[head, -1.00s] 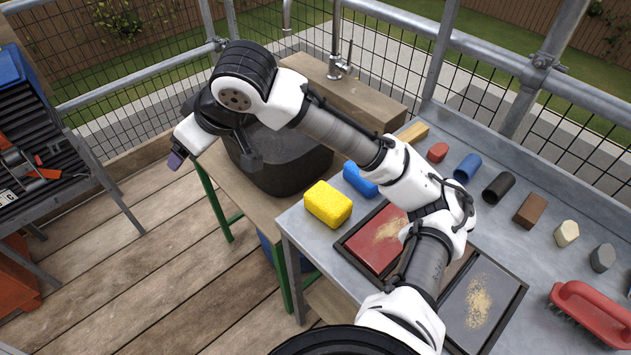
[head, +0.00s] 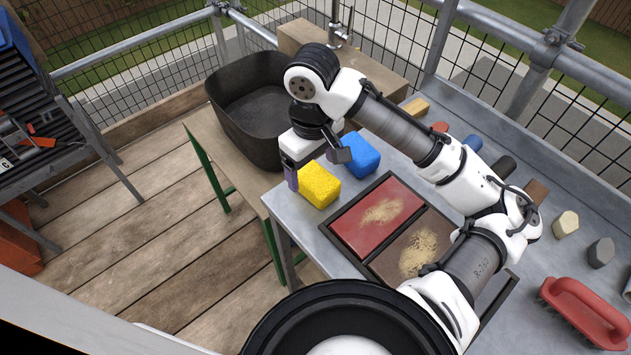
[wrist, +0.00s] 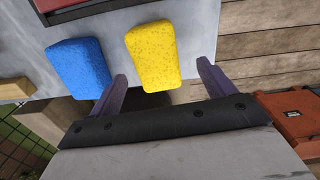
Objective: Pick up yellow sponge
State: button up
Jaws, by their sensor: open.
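The yellow sponge (head: 319,185) lies on the grey metal table near its left edge, beside a blue sponge (head: 361,155). There the yellow sponge (wrist: 153,56) lies ahead of and partly between the fingertips, and the blue sponge (wrist: 79,68) is left of the left finger. I cannot tell whether the fingers touch the yellow sponge.
A tray with red and brown sections (head: 368,214) holding tan grains lies right of the sponges. A dark basin (head: 250,108) stands behind and left. A red brush (head: 583,311) and several small blocks lie further right. Mesh railing encloses the back.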

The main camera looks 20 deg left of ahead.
aim_at(315, 176)
jog(key=f, duration=0.5)
jog(key=shift+w+d+f, duration=0.1)
jog(key=shift+d, duration=0.1)
jog(key=c, duration=1.1)
jog(key=shift+o, duration=0.2)
notch_tip(315, 176, up, 20)
jog(key=shift+p, duration=0.45)
